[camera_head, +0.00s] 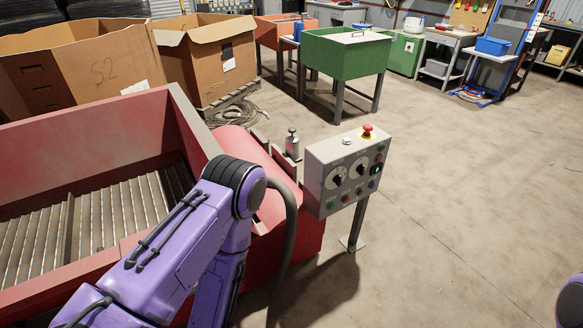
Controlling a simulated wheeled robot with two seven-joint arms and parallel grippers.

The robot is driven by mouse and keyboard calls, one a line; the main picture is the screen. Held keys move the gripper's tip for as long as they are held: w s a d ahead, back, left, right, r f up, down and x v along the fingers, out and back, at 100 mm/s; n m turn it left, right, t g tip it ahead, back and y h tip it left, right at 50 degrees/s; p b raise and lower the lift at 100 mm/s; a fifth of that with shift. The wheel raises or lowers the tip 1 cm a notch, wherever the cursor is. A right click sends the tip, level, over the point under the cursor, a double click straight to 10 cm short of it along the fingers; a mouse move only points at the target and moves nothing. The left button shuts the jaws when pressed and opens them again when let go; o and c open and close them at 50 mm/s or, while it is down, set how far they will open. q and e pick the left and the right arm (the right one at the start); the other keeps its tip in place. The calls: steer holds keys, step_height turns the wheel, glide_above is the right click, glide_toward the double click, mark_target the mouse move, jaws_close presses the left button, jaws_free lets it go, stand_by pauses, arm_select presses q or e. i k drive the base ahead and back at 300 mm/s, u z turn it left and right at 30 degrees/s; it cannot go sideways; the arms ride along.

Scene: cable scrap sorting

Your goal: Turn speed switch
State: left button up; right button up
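A grey control box (326,189) stands on a post beside the red machine. Its front panel carries two round rotary switches, a left one (337,178) and a right one (361,167), each with a pale scale plate. I cannot read which is the speed switch. A red mushroom button (367,131) is on top, and several small buttons are on the front. My purple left arm crosses in front of the machine, left of the box, with its lower part running out of the bottom edge. Neither gripper shows; only a bit of my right arm is at the lower right edge.
The red machine (85,139) with a slatted bed fills the left. Cardboard boxes (98,65) and (210,56), a green bin (343,58) on legs and workbenches stand behind. A dark hose hangs beside my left arm. The floor (455,185) right of the box is clear.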

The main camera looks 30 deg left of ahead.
mark_target(337, 180)
steer(key=u, duration=0.2)
steer(key=i, duration=0.25)
steer(key=z, duration=0.2)
steer(key=k, duration=0.5)
steer(key=z, duration=0.6)
steer(key=i, duration=0.95)
steer(key=u, duration=0.8)
